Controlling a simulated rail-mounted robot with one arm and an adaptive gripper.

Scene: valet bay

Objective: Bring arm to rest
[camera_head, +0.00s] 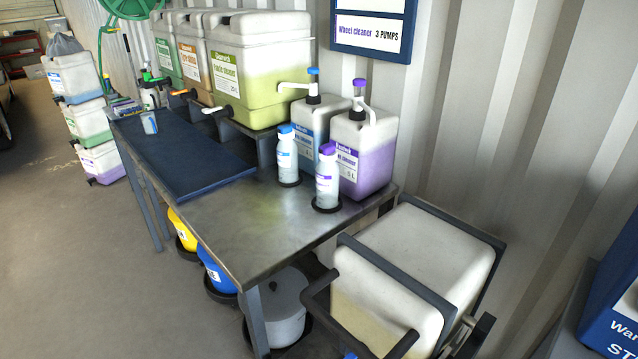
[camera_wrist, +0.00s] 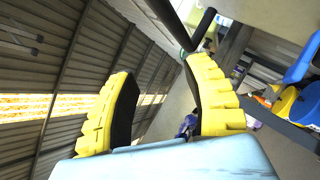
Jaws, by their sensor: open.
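My gripper (camera_wrist: 160,105) shows in the wrist view, with two yellow ridged fingers spread apart and nothing between them. Its pale blue body fills the bottom of that view. The wrist view is tilted, with a ribbed wall or roof on the left and the bay floor on the right. In the head view my gripper is not in sight, so its place relative to the bench cannot be told from there.
Buckets (camera_head: 215,270) stand beneath. A framed white tank (camera_head: 410,265) stands at front right. Open floor (camera_head: 60,240) lies left.

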